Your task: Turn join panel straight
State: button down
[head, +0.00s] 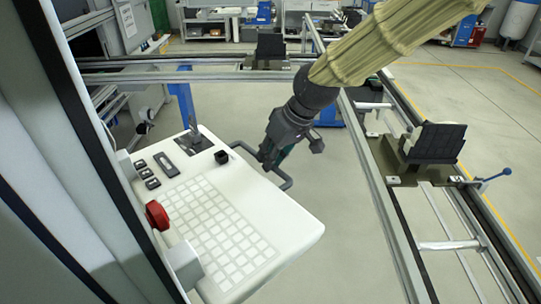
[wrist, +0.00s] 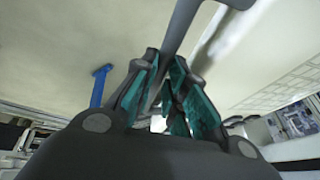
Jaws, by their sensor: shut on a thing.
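The panel (head: 285,222) is a white slab with a keypad of pale square keys, standing at the left and centre of the head view. Its edges run slantwise in that picture. A dark bar handle (head: 242,147) stands out from its far right edge. My gripper (head: 268,158) is at this handle, reaching down from the upper right. In the wrist view the handle (wrist: 182,28) passes between the teal-padded fingers (wrist: 170,95), which are shut on it. The exact contact is partly hidden by the fingers. The panel's keys also show at the right of the wrist view (wrist: 285,90).
A red knob (head: 157,215) stands at the panel's near left edge, and a small lever (head: 194,128) at its far edge. A rail line (head: 372,170) runs along the right, with a dark fixture (head: 436,142) on it. Grey floor lies between panel and rails.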

jog(key=c, duration=1.5)
grip_release()
jog(key=shift+o, duration=0.2)
jog(key=shift+r, duration=0.1)
jog(key=v, duration=1.2)
